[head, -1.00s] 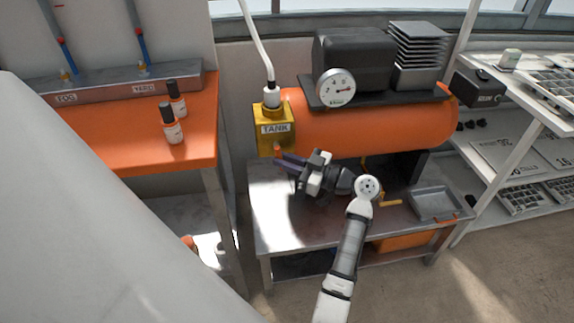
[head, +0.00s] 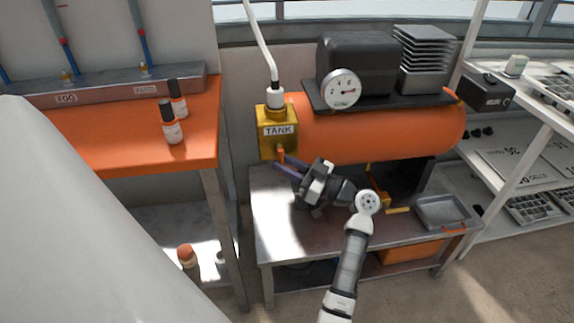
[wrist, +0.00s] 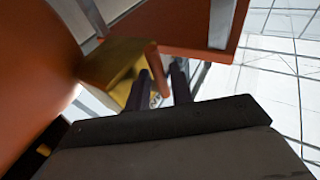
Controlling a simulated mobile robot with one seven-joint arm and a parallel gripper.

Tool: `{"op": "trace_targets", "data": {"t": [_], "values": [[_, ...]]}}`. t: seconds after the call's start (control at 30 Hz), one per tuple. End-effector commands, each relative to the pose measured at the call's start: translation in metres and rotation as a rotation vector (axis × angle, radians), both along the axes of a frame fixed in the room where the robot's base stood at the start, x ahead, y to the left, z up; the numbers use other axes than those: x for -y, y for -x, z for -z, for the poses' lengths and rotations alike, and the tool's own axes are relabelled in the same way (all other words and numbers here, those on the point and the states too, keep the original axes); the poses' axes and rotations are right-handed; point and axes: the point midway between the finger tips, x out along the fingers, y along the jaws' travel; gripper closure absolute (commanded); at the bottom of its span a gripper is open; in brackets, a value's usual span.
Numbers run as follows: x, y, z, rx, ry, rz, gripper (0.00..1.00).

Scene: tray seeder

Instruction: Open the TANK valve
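The TANK valve is a yellow block (head: 277,117) with a white TANK label, at the left end of the orange tank. Its small orange handle (head: 281,154) hangs down below the label. My gripper (head: 279,167) reaches in from the right with its tips at the handle. In the wrist view the yellow block (wrist: 112,72) is at left of centre, and the orange handle (wrist: 156,62) shows between the two dark fingertips (wrist: 161,78). The fingers are apart, with a gap beside the handle; I cannot tell whether either touches it.
The orange tank (head: 390,130) with a pressure gauge (head: 341,89) stands behind my arm on a metal table (head: 285,235). An orange bench (head: 150,130) with two small bottles is at left. A grey tray (head: 443,213) lies at right, before white shelves.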

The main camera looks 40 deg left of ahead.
Motion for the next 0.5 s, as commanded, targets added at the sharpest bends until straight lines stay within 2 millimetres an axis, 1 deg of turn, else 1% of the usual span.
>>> {"op": "trace_targets", "data": {"t": [0.13,0.23,0.37,0.5], "values": [[0.005,-0.002,0.002,0.000,0.000,0.002,0.78],[0.018,-0.006,0.006,-0.001,0.001,0.004,0.78],[0.044,-0.014,0.013,-0.002,0.001,0.006,0.78],[0.075,-0.022,0.021,-0.001,0.000,0.006,0.78]]}}
